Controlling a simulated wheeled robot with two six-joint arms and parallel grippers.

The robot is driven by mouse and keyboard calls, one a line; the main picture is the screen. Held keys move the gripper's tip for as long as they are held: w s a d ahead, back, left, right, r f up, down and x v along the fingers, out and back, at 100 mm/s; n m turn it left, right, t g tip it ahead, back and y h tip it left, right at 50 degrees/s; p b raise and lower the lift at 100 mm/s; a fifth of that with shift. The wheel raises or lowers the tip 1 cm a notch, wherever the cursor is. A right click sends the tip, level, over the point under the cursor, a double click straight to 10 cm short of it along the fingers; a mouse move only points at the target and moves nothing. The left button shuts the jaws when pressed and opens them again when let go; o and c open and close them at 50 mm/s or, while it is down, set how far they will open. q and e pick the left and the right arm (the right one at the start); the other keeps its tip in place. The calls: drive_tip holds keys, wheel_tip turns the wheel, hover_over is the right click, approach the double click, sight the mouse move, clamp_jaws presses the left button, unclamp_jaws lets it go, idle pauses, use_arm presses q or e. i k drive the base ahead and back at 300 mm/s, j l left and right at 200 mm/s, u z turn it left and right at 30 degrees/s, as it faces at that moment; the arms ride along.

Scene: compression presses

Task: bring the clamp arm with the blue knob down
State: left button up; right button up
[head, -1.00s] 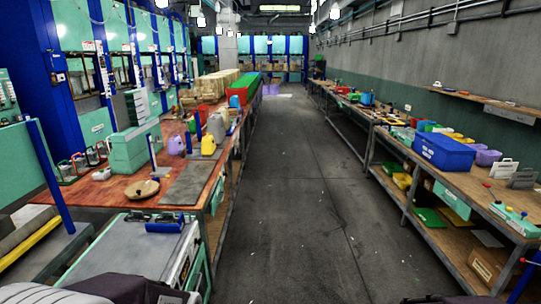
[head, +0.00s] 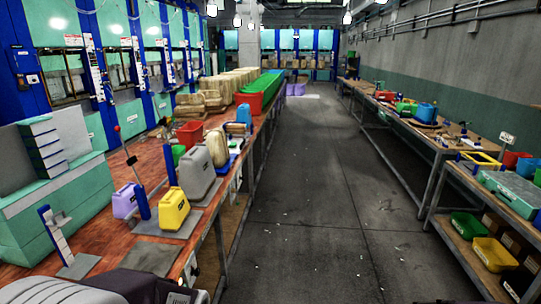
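I cannot make out a clamp arm with a blue knob. On the left bench, a thin upright rod (head: 129,158) with a red knob on top leans beside a blue post (head: 142,203). Farther left, a blue and white upright (head: 54,232) stands on a grey plate near the green cabinet. Neither of my grippers shows; only parts of my own body appear along the bottom edge.
The left wooden bench (head: 95,186) holds a purple case (head: 125,203), a yellow case (head: 173,209), a grey case (head: 196,178) and a red bin (head: 249,103). The right bench holds a green case (head: 512,190). The aisle floor (head: 310,200) between them is clear.

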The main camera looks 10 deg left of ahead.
sight(161, 122)
drive_tip(key=i+u, duration=0.1)
drive_tip(key=i, duration=0.5)
drive_tip(key=i+l, duration=0.1)
drive_tip(key=i, duration=0.5)
drive_tip(key=i+l+u, duration=0.15)
drive_tip(key=i, duration=0.5)
drive_tip(key=i+l, duration=0.1)
drive_tip(key=i, duration=0.5)
drive_tip(key=j+u, duration=0.05)
